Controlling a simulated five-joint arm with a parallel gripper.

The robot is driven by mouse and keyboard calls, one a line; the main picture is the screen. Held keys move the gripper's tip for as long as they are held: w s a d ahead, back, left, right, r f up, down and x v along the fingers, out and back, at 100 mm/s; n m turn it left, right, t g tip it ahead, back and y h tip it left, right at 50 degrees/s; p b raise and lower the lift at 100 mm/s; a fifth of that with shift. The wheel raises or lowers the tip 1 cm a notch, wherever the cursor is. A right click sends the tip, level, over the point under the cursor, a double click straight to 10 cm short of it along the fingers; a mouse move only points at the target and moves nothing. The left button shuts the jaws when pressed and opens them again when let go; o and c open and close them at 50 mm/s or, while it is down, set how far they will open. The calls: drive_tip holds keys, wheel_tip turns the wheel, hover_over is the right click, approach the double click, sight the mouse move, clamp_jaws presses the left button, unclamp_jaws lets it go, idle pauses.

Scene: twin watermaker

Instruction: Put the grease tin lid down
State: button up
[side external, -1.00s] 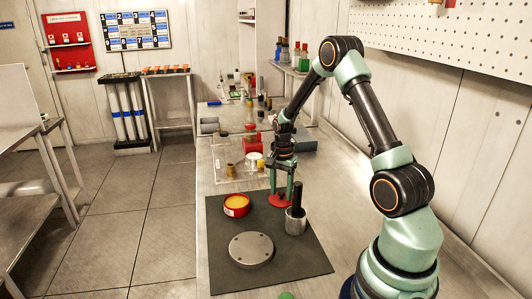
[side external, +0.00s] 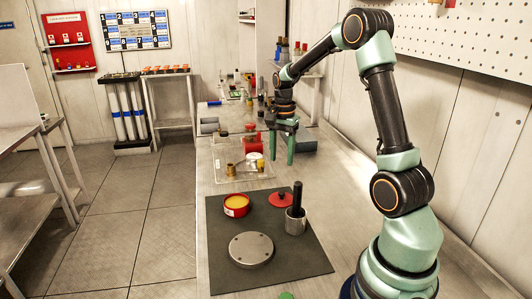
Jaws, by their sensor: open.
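The red grease tin lid (side external: 279,200) lies on the dark mat (side external: 300,254), near its far right part. A small knob shows on its top. The open grease tin (side external: 237,206), red with yellow grease inside, stands on the mat to the left of the lid, apart from it. My gripper (side external: 282,164) is above and beyond the lid, clear of it. Its two green fingers point down, spread apart, with nothing between them.
A metal cup with a dark handle (side external: 297,216) stands just in front of the lid, to its right. A grey round flange (side external: 251,249) lies on the mat's near part. A clear tray (side external: 233,171) with small fittings lies beyond the mat. The bench right of the mat is bare.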

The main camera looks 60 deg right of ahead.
drive_tip(key=s+a+r+n+t, duration=0.2)
drive_tip(key=s+a+r+n, duration=0.2)
drive_tip(key=a+n, duration=0.5)
drive_tip(key=s+a+r+n+t, duration=0.3)
drive_tip(key=a+r+n, duration=0.3)
drive_tip(key=a, duration=0.8)
drive_tip(key=s+n, duration=0.1)
drive_tip(key=n, duration=0.1)
drive_tip(key=shift+s+a+r+n+t, duration=0.15)
drive_tip(key=shift+a+r+n+t, duration=0.15)
drive_tip(key=shift+r+n, duration=0.1)
